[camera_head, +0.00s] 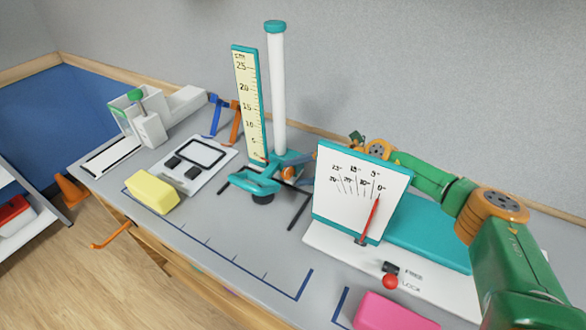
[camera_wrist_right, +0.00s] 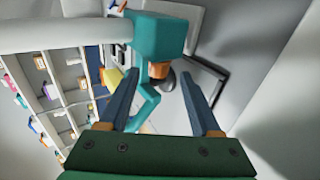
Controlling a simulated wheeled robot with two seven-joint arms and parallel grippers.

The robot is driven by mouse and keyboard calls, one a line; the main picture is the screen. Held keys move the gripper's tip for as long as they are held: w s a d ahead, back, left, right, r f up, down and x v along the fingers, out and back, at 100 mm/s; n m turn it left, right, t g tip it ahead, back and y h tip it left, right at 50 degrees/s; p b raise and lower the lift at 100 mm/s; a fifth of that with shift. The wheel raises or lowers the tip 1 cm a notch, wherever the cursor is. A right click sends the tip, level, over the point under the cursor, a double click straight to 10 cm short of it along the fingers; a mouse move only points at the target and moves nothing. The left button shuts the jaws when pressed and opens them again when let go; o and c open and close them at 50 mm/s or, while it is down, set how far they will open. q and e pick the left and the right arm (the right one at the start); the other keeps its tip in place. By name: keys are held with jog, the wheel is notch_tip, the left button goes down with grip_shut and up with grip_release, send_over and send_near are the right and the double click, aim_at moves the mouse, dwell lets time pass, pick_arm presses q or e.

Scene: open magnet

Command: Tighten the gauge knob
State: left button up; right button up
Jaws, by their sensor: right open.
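The height gauge has a white column (camera_head: 278,90), a yellow ruler (camera_head: 247,100) and a teal carriage and base (camera_head: 255,182) low on the bench. A small orange knob (camera_head: 288,173) sits at the carriage's right side. In the right wrist view the orange knob (camera_wrist_right: 159,70) shows under a teal block (camera_wrist_right: 158,35), with a dark round part beside it. My right gripper (camera_head: 305,165) reaches in from the right behind the white dial board, which hides much of it. Its blue fingers (camera_wrist_right: 163,90) are open, on either side of the knob, with visible gaps. My left gripper is out of view.
The dial board (camera_head: 350,195) with a red needle stands close to my right arm. A yellow block (camera_head: 152,192), a white panel (camera_head: 195,160) and a pink block (camera_head: 390,312) lie on the bench. A red ball lever (camera_head: 390,281) is at front right. The front middle bench is clear.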

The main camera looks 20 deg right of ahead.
aim_at(295, 192)
jog(key=shift+x, duration=0.95)
jog(key=shift+w+a+f, duration=0.1)
jog(key=shift+w+a, duration=0.05)
jog(key=shift+a, duration=0.1)
jog(key=shift+d, duration=0.1)
grip_shut()
jog(key=f+t+y+b, duration=0.1)
jog(key=b, duration=0.2)
jog(key=shift+d+f+b, duration=0.1)
jog(key=shift+f+b, duration=0.25)
jog(key=y+b, duration=0.1)
jog(key=b, duration=0.1)
jog(key=t+b, duration=0.1)
jog(key=b, duration=0.2)
jog(key=shift+s+t+y, duration=0.25)
jog(key=shift+t+y, duration=0.05)
jog(key=shift+y, duration=0.1)
jog(key=shift+r+b, duration=0.2)
jog(key=shift+b, duration=0.15)
jog(key=shift+r, duration=0.25)
grip_release()
